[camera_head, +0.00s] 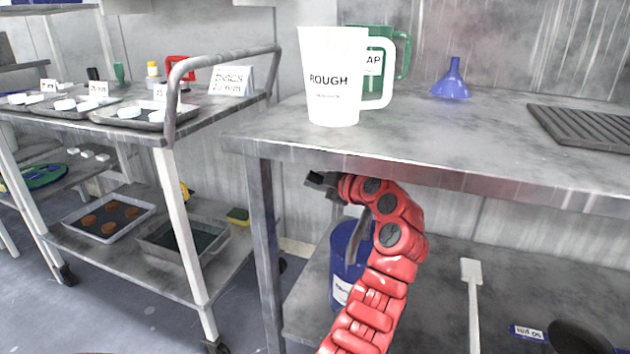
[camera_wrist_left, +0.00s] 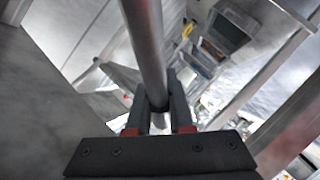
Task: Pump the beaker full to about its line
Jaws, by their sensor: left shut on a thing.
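A white jug-shaped beaker marked ROUGH (camera_head: 333,95) stands upright on the metal table (camera_head: 470,135) near its left end. A green beaker (camera_head: 405,58), its label partly hidden, stands behind it. No liquid level is visible in either. A blue drum (camera_head: 345,275) with a white label is below the table, partly behind my red left arm. My left gripper (camera_head: 318,183) is beside the table's left leg, just below the tabletop edge. In the left wrist view my left gripper (camera_wrist_left: 160,112) is shut on a grey metal rod (camera_wrist_left: 145,45); I cannot tell what it belongs to. My right gripper is out of view.
A blue funnel (camera_head: 452,82) and a dark ribbed mat (camera_head: 585,125) are on the table. A cart with a curved handle (camera_head: 225,57) and several trays stands at left. A white paddle (camera_head: 472,285) is below the table. The tabletop's front middle is clear.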

